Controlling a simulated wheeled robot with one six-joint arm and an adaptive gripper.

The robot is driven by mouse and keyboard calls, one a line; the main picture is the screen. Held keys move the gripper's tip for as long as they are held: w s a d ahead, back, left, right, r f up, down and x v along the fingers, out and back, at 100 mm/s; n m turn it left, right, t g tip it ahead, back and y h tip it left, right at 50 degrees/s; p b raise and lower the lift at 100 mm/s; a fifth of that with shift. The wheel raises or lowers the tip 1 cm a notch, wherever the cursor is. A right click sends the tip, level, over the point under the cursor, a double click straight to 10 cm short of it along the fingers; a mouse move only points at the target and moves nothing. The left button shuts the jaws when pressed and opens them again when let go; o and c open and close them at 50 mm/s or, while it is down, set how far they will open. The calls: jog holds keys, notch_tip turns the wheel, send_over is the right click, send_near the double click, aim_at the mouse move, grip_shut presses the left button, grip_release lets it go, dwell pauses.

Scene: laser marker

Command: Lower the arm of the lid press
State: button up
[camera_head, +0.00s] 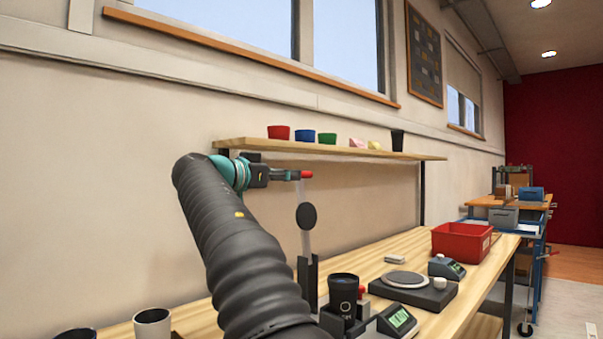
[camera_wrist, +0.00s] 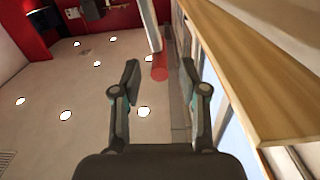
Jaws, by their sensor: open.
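The lid press has a pale lever arm (camera_head: 303,236) standing nearly upright from its dark post (camera_head: 307,282). A black round pad (camera_head: 307,217) sits on the arm and a red handle (camera_head: 306,174) at its top. My gripper (camera_head: 290,175) is level with the red handle, at its left. In the wrist view, my gripper (camera_wrist: 164,75) is open, with the red handle (camera_wrist: 160,72) between or just beyond the fingertips; I cannot tell whether they touch. A black cup (camera_head: 343,289) stands at the press base, beside my arm, which hides part of the base.
A wooden shelf (camera_head: 230,144) with several small cups runs along the wall just behind my gripper; its edge is close in the wrist view (camera_wrist: 235,65). On the bench (camera_head: 385,250) are a scale (camera_head: 425,295), a display unit (camera_head: 398,320) and a red bin (camera_head: 461,243).

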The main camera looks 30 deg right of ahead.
jog(key=p+x, duration=0.1)
jog(key=x, duration=0.5)
grip_shut()
